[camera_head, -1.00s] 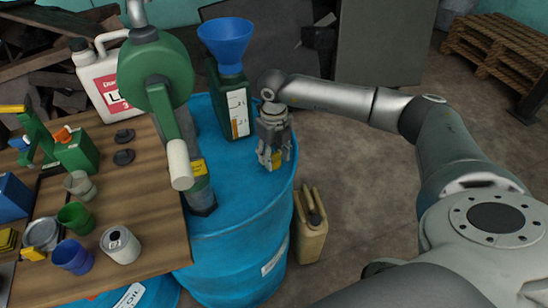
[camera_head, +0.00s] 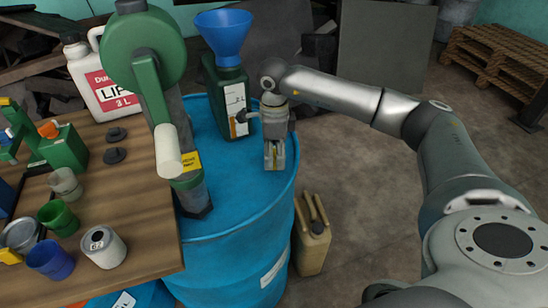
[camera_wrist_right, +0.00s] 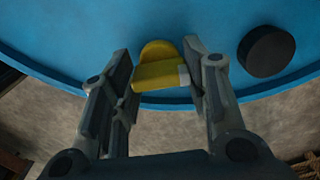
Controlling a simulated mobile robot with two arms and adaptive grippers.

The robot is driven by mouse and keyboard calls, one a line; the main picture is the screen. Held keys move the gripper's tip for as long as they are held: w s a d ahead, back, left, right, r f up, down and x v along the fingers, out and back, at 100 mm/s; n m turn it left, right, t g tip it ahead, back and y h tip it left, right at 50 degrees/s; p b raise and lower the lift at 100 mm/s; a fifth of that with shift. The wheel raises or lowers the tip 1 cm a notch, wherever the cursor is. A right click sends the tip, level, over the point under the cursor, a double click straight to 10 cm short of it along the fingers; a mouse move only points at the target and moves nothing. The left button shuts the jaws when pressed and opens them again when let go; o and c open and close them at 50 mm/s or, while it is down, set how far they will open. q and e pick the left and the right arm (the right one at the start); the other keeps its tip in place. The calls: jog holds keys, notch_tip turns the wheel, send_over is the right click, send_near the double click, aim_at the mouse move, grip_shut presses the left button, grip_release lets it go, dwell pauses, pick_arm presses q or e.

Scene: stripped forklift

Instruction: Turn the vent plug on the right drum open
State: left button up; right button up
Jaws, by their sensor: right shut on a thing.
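The right drum (camera_head: 238,232) is the blue one under the green hand pump. Its vent plug (camera_wrist_right: 160,67) is yellow with a flat upright grip and sits near the drum's rim in the right wrist view. My right gripper (camera_wrist_right: 158,72) is over the drum top with its fingers shut on the vent plug, one on each side. In the head view my right gripper (camera_head: 275,160) points down at the drum's right side and mostly hides the plug. My left gripper is not in view.
The green hand pump (camera_head: 146,60) stands on the drum. A green can with a blue funnel (camera_head: 224,35) stands behind, close to my right gripper. A black round cap (camera_wrist_right: 266,51) is beside the plug. A tan jerrycan (camera_head: 312,245) stands on the floor at right.

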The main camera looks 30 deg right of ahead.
aim_at(274, 153)
jog(key=shift+n+b, duration=0.7)
jog(key=shift+n, duration=0.9)
jog(key=shift+r, duration=0.1)
jog(key=o, duration=1)
notch_tip(274, 153, up, 12)
